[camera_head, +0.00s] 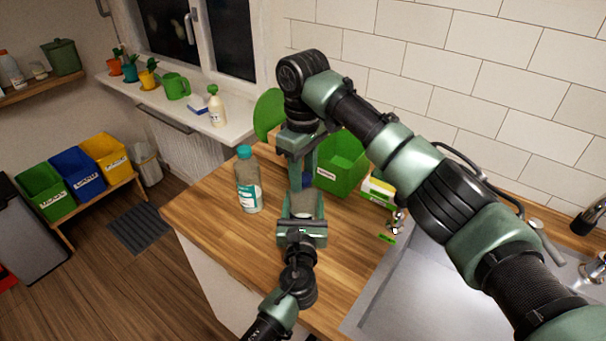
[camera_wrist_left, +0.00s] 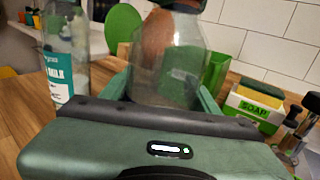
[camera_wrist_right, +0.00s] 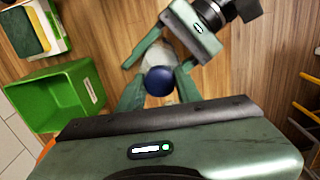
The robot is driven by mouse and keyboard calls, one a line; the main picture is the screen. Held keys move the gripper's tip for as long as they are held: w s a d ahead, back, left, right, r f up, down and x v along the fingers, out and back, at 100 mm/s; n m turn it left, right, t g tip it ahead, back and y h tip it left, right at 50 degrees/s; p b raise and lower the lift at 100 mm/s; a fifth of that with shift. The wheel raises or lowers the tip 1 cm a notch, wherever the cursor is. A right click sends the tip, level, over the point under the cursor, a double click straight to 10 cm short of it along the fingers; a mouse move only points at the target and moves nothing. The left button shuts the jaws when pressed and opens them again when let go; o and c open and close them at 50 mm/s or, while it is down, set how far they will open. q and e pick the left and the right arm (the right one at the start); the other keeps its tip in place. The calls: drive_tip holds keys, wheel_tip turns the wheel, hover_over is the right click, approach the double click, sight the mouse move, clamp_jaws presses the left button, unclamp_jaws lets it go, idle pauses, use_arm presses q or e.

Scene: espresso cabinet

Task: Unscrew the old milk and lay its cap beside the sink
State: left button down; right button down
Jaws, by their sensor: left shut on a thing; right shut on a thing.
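A clear bottle (camera_wrist_left: 170,65) stands in my left gripper (camera_head: 302,212), which is shut around its body near the counter's front edge. Its dark blue cap (camera_wrist_right: 160,81) is on top, between the fingers of my right gripper (camera_wrist_right: 158,90), which is shut on it from above. In the head view the cap (camera_head: 307,181) is partly hidden by my right gripper. A second bottle, labelled milk with a teal cap (camera_head: 248,182), stands apart to the left; its label also shows in the left wrist view (camera_wrist_left: 66,62). The sink (camera_head: 430,285) is at the right, partly behind my right arm.
A green bin (camera_head: 342,162) stands behind the held bottle. Bare wooden counter (camera_head: 345,255) lies between the held bottle and the sink.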

drive_tip(key=c, duration=1)
unclamp_jaws()
drive_tip(key=shift+o, duration=0.2)
